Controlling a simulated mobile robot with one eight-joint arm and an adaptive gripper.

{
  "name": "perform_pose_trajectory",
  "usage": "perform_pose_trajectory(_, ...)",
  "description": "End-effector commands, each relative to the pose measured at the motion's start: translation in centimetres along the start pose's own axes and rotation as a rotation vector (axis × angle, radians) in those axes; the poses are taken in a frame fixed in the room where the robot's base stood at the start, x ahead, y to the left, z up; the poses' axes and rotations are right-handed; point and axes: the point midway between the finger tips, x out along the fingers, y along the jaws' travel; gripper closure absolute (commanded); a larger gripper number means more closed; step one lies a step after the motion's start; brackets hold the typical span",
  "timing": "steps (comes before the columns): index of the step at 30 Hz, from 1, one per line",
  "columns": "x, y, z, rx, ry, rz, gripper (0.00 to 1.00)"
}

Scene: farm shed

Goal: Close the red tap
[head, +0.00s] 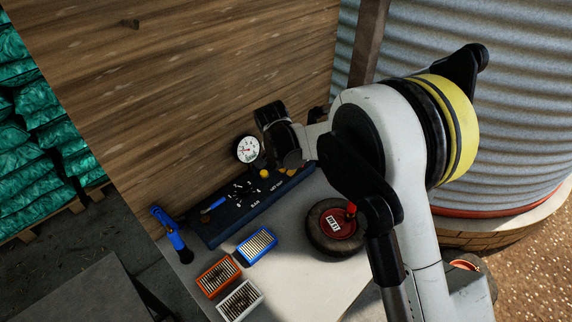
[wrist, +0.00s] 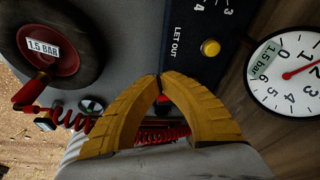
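I cannot make out a red tap for certain in either view; my gripper and arm hide part of the right end of the dark panel (head: 228,219). In the wrist view a red coiled hose (wrist: 70,118) runs behind my gripper (wrist: 158,78), and a red handle-like piece (wrist: 30,92) lies against the wheel at its left end. My gripper's yellow fingers meet at their tips, over the bench beside the panel's LET OUT end. I see nothing held between them. A red part (head: 351,209) also stands at the wheel in the head view.
A wheel (head: 318,236) with a red hub marked 1.5 BAR lies on the bench. A round gauge (wrist: 290,72) and a yellow button (wrist: 210,47) are close to my gripper. Blue and orange boxes (head: 257,245) (head: 218,276) stand in front. A wooden wall (head: 190,80) rises behind.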

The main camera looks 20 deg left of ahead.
Motion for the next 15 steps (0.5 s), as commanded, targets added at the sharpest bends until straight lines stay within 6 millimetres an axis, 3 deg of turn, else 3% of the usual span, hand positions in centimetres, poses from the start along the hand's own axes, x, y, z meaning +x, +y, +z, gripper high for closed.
perform_pose_trajectory(1, 1.5, 0.0, 0.0, 0.001, 0.000, 0.000, 1.00)
perform_pose_trajectory(5, 3.8, 0.0, -0.1, 0.001, 0.000, 0.000, 1.00)
perform_pose_trajectory(9, 4.6, 0.1, -2.2, 0.002, 0.000, 0.000, 1.00)
perform_pose_trajectory(15, 5.1, 0.0, -3.4, 0.000, 0.000, 0.000, 1.00)
